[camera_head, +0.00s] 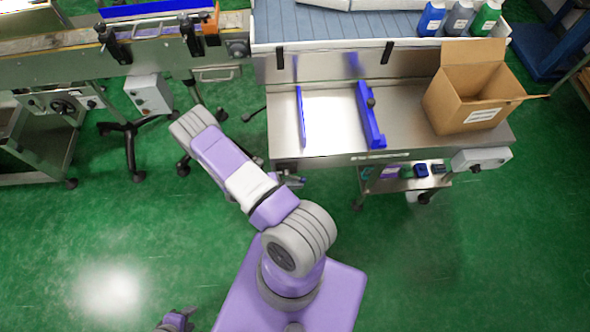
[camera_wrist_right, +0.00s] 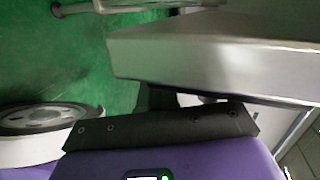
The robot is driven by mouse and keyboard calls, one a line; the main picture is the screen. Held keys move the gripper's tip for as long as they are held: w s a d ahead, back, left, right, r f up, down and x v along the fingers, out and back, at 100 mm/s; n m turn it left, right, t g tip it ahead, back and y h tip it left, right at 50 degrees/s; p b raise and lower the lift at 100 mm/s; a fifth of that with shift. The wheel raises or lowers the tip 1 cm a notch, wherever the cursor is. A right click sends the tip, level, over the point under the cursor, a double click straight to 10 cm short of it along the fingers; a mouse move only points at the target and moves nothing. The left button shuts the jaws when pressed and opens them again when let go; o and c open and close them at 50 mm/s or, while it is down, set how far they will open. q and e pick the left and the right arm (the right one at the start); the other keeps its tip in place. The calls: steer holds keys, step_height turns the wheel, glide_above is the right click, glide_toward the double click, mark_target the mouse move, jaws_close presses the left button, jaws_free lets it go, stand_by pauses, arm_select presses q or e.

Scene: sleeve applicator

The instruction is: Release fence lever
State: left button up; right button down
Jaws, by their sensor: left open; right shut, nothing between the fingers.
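The steel table (camera_head: 335,105) carries two upright blue fences. The left fence (camera_head: 301,115) is thin; the right fence (camera_head: 370,115) is thicker, with a dark knob (camera_head: 371,103) on it. I cannot tell for sure which part is the fence lever. My left gripper (camera_head: 175,321) shows partly at the bottom edge, low and far from the table; it is open. My right gripper's dark body (camera_wrist_right: 160,130) shows in the right wrist view, close to a steel edge (camera_wrist_right: 215,60). It is shut and empty; its fingertips are not clear. My arm hides it in the head view.
An open cardboard box (camera_head: 480,90) stands on the table's right part. A white control box (camera_head: 481,158) hangs at the front right corner. A conveyor (camera_head: 150,45) runs at the upper left. Several bottles (camera_head: 459,18) stand behind. The green floor in front is mostly free.

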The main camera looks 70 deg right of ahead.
stand_by(0.8)
steer(key=w+a+f+b, duration=0.1)
steer(key=w+a+f, duration=0.3)
steer(key=w+a, duration=0.3)
steer(key=shift+w+a+f+b, duration=0.25)
steer(key=shift+w+b, duration=0.15)
steer(key=shift+w, duration=1.2)
